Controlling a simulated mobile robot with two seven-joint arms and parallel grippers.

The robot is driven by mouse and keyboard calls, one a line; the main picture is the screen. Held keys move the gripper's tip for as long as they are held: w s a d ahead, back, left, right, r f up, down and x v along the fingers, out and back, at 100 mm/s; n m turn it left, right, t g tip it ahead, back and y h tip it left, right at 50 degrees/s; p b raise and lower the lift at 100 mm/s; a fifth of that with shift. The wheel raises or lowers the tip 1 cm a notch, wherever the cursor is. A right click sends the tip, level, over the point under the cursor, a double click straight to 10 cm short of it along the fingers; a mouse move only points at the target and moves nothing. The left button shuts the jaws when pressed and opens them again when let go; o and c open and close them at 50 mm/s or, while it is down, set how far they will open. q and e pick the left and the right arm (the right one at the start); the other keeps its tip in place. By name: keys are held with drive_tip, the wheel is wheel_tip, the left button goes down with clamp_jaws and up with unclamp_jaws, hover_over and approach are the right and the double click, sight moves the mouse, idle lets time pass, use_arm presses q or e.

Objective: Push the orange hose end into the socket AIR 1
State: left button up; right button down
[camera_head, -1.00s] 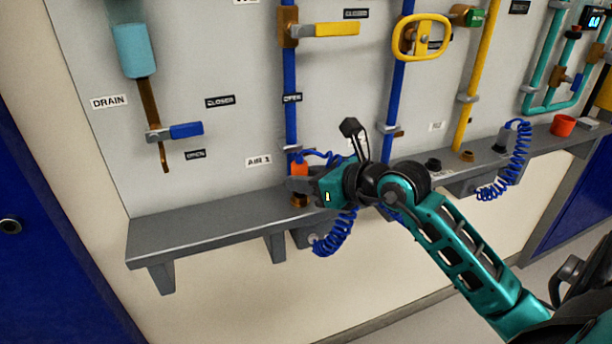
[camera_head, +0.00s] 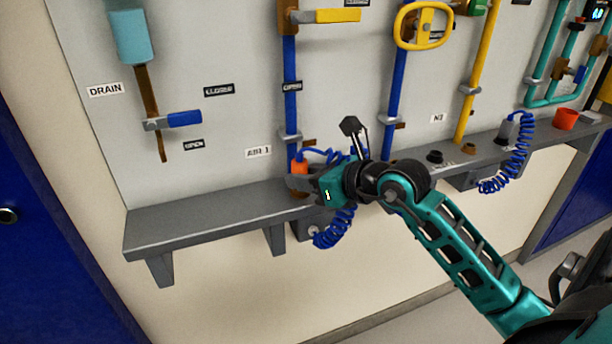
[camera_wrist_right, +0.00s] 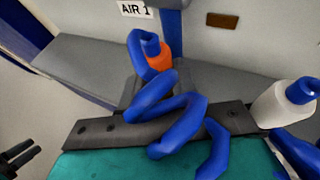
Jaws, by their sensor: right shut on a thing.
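The orange hose end (camera_head: 300,168) stands about upright at the ledge below the AIR 1 label (camera_head: 258,152). My right gripper (camera_head: 301,183) is shut on it, coming from the right. In the right wrist view the orange hose end (camera_wrist_right: 158,58) shows beyond the blue coiled hose (camera_wrist_right: 170,115), which crosses in front of the gripper and hides the fingertips. The brown AIR 1 socket (camera_head: 299,194) shows only in part below the gripper. How far the hose end sits in it is hidden.
The grey ledge (camera_head: 200,217) is clear to the left. A blue pipe (camera_head: 290,90) rises behind the hose end. A black fitting (camera_head: 435,156), a brown fitting (camera_head: 468,149) and a red cup (camera_head: 565,119) are to the right. A pale hose end (camera_wrist_right: 285,103) shows in the wrist view.

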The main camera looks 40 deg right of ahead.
drive_tip(key=shift+f+b, duration=0.4)
drive_tip(key=shift+f, duration=0.25)
drive_tip(key=c, duration=1.1)
unclamp_jaws()
drive_tip(key=shift+f, duration=0.1)
drive_tip(key=o, duration=0.4)
drive_tip(key=shift+c, duration=0.2)
drive_tip(key=shift+r, duration=0.2)
drive_tip(key=v, duration=1.3)
drive_tip(key=shift+w, duration=0.1)
